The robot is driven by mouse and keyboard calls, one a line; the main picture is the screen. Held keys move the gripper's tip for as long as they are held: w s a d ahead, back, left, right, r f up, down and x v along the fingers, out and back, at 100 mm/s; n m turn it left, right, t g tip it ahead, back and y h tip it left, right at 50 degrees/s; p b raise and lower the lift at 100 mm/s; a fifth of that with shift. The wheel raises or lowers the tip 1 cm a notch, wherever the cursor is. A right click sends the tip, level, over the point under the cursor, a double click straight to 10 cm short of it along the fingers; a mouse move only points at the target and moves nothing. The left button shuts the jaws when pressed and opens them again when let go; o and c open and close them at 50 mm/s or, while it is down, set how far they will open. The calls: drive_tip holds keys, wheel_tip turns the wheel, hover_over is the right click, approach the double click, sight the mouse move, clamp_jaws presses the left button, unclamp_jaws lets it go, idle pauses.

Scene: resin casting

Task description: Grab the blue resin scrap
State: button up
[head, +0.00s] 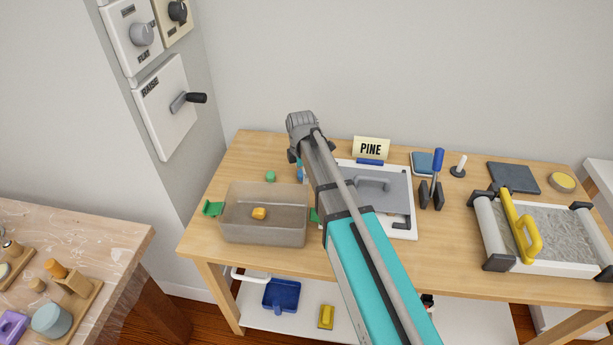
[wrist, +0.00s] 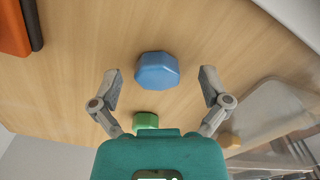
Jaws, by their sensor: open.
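The blue resin scrap (wrist: 158,70) is a faceted piece lying on the wooden table, in the upper middle of the wrist view. My gripper (wrist: 160,78) is open, with one finger on each side of the scrap and a gap to both. Nothing is held. In the head view a small part of the blue scrap (head: 300,170) shows beside my arm, which hides most of the gripper and the rest of the scrap. I cannot tell the exact height of the fingertips above the table.
A green scrap (wrist: 146,121) lies close to the blue one; it also shows in the head view (head: 270,176). A translucent bin (head: 264,233) holding an orange-yellow scrap (head: 259,213) stands in front.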

drive_tip(key=shift+c, duration=0.2)
drive_tip(key=c, duration=1)
drive_tip(key=shift+r, duration=0.15)
wheel_tip(320, 180, up, 3)
drive_tip(key=p, duration=0.3)
drive_tip(key=shift+s+d+r+p, duration=0.1)
drive_tip(key=shift+s+r+p, duration=1.55)
drive_tip(key=shift+s, duration=0.7)
drive_tip(key=shift+s+r+p, duration=1.6)
drive_tip(key=shift+s+p, duration=0.1)
drive_tip(key=shift+s, duration=0.6)
drive_tip(key=shift+s+d+r+p, duration=0.1)
drive_tip(key=shift+s+r+p, duration=1.55)
drive_tip(key=shift+s, duration=0.7)
